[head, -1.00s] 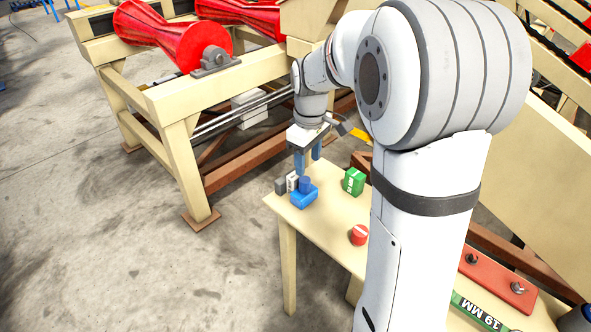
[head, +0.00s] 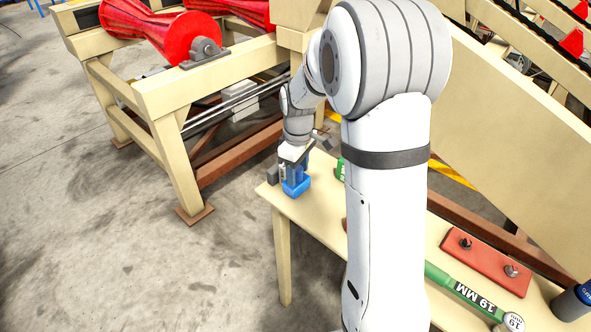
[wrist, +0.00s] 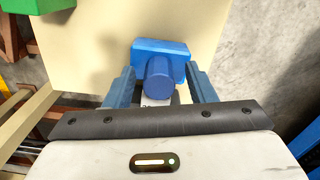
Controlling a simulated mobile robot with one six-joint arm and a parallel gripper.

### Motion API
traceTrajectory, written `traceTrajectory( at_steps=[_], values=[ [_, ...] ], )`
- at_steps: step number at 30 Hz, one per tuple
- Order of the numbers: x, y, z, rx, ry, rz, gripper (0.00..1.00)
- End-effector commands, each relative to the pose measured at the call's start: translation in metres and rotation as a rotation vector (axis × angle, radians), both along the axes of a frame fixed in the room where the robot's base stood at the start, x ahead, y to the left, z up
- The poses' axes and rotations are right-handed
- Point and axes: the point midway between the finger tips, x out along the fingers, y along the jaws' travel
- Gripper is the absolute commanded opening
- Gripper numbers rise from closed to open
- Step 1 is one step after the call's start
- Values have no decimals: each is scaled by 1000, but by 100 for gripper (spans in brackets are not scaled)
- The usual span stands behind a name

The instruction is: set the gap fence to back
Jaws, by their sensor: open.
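A blue block (head: 297,188) with a round blue knob (wrist: 160,76) stands near the left end of the cream table (head: 312,222). I take it for the gap fence, though no name on it is readable. A white label (head: 282,172) and a dark grey block (head: 272,175) are beside it. My gripper (head: 296,168) is low over the blue block. In the wrist view my gripper (wrist: 159,72) is open, with one blue finger on each side of the knob. Whether the fingers touch the knob I cannot tell.
A green block (wrist: 72,16) is nearby on the table, mostly hidden by my arm in the head view. Farther right are a red plate (head: 487,262), a green "19 MM" bar (head: 465,294) and a dark cylinder (head: 572,303). A roller frame (head: 215,85) stands behind.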

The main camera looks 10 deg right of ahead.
Motion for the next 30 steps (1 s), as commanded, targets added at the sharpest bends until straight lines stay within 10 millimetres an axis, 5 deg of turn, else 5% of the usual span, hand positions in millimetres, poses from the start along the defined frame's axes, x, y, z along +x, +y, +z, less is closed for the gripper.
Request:
traceTrajectory(
  at_steps=[3, 21, 30],
  values=[
    [0, 0, 0, 0, 0, 0, 49],
    [0, 1, 0, 1, 1, 1, 0],
    [-9, -4, 1, 1, 1, 1, 0]
  ],
)
